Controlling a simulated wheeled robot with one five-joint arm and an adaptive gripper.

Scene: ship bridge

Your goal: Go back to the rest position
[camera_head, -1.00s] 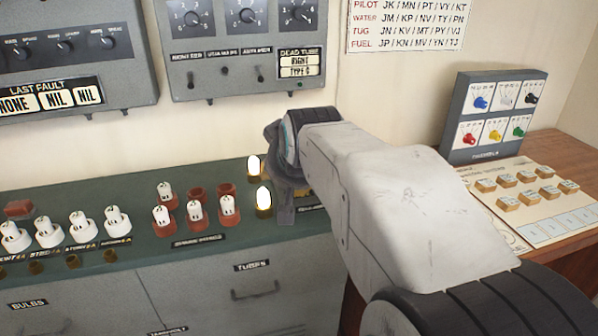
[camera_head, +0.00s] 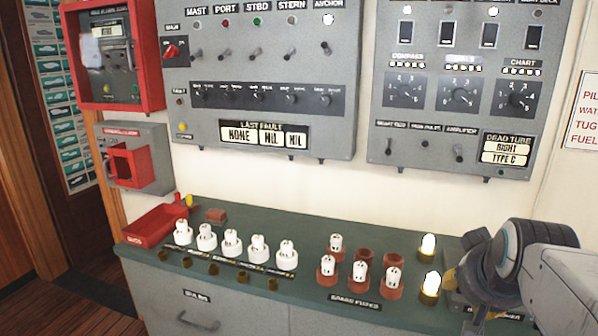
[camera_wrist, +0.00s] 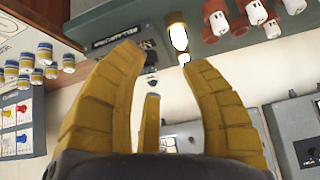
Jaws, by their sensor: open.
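My gripper (camera_wrist: 165,60) shows in the wrist view with its yellow fingers spread and nothing between them. In the head view my gripper (camera_head: 470,290) is at the right end of the green counter (camera_head: 300,255), partly hidden by my own wrist and arm. I cannot tell whether the gripper touches the counter.
White fuses in red sockets (camera_head: 361,272) and several white bulb holders (camera_head: 231,243) stand along the counter. A red tray (camera_head: 155,226) is at its left end. Grey switch panels (camera_head: 262,95) hang on the wall above. Open wooden floor (camera_head: 95,305) lies at lower left.

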